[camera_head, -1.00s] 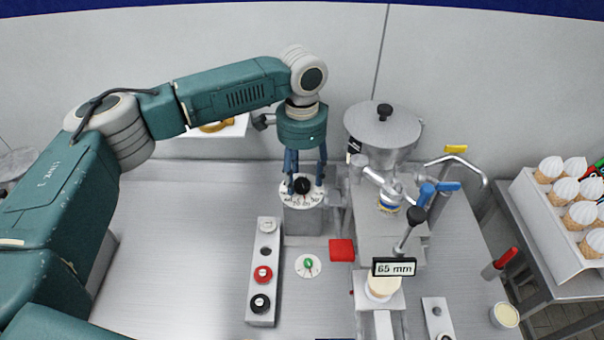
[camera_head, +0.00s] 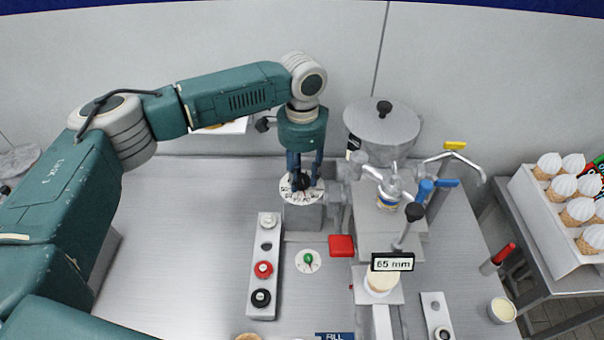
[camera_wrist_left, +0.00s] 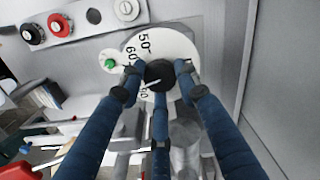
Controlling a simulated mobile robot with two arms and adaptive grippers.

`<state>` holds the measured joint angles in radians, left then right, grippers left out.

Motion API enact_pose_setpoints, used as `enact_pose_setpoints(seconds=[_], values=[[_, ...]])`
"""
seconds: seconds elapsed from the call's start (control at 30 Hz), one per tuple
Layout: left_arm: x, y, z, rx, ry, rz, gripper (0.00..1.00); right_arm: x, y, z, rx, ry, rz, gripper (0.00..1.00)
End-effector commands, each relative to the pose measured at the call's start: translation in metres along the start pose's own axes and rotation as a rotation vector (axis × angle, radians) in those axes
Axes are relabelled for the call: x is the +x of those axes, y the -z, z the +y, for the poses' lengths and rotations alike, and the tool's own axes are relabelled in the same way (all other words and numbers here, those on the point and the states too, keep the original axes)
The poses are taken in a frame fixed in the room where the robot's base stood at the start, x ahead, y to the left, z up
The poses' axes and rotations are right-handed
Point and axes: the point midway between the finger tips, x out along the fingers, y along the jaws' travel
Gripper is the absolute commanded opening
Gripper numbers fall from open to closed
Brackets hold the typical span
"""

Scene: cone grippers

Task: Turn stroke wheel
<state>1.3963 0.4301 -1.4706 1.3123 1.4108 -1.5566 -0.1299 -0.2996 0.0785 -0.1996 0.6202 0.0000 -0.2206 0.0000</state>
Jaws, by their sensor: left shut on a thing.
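The stroke wheel is a white numbered dial (camera_head: 291,194) with a black knob (camera_wrist_left: 158,74) at its centre, on top of a grey block in the middle of the table. My left gripper (camera_head: 302,182) points straight down over it, its blue fingers shut around the black knob. In the left wrist view the fingers (camera_wrist_left: 158,80) meet the knob from several sides, and the numbers 50 and 60 show on the dial. The fingers hide part of the dial. A display (camera_head: 392,262) to the right reads 65 mm. My right gripper is not in view.
A control strip (camera_head: 265,222) with red and black buttons lies in front of the dial, beside a small green-pointer dial (camera_head: 308,261) and a red block (camera_head: 341,246). The metal hopper (camera_head: 383,125) and valves stand close on the right. Table is clear at left.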

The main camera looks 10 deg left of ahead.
Motion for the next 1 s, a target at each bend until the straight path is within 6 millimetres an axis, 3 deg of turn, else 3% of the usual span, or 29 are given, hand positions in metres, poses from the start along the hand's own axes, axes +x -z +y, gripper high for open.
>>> enact_pose_setpoints(seconds=[0.5,1.0], values=[[-0.005,0.000,0.000,0.365,-0.002,0.001,0.06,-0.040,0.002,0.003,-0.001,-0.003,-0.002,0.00],[-0.003,0.001,-0.001,0.804,0.002,0.003,0.06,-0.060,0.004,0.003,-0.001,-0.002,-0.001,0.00]])
